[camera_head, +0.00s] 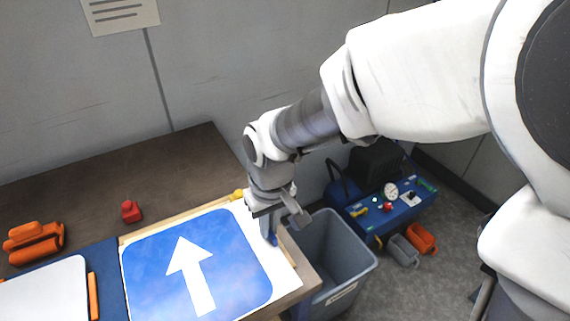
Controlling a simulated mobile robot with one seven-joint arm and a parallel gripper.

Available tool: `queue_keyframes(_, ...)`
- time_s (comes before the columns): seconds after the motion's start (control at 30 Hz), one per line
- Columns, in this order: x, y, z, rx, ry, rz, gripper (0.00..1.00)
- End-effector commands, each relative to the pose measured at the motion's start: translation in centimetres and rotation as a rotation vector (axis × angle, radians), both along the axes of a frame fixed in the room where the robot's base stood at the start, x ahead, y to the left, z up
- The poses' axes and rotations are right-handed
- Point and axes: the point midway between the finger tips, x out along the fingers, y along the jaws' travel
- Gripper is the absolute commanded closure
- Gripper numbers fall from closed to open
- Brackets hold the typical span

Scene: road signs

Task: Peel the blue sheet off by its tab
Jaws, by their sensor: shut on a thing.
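The blue sheet (233,259) with a white upward arrow lies on a white sign panel (285,272) at the front of the table. It looks flat over the part I can see. My gripper (272,236) is at the panel's right edge, pointing down. It is shut on a small blue piece (273,240), which appears to be the sheet's tab. The fingertips and the exact grip are small and partly hidden by my wrist.
A grey bin (352,262) stands right of the table edge. A blue machine (393,207) with a gauge is behind it on the floor. Orange clamps (35,240), a red object (131,211) and another white panel (45,292) are at left. The table's back is mostly clear.

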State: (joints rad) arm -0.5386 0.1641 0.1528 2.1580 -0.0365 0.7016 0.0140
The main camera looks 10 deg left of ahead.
Motion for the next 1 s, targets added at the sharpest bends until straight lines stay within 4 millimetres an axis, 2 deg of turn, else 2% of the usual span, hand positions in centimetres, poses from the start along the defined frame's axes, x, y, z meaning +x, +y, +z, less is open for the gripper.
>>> queue_keyframes(0.7,0.0,0.0,3.1,0.001,-0.001,-0.001,1.0)
queue_keyframes(1.0,0.0,0.0,3.3,0.001,-0.001,-0.001,1.0)
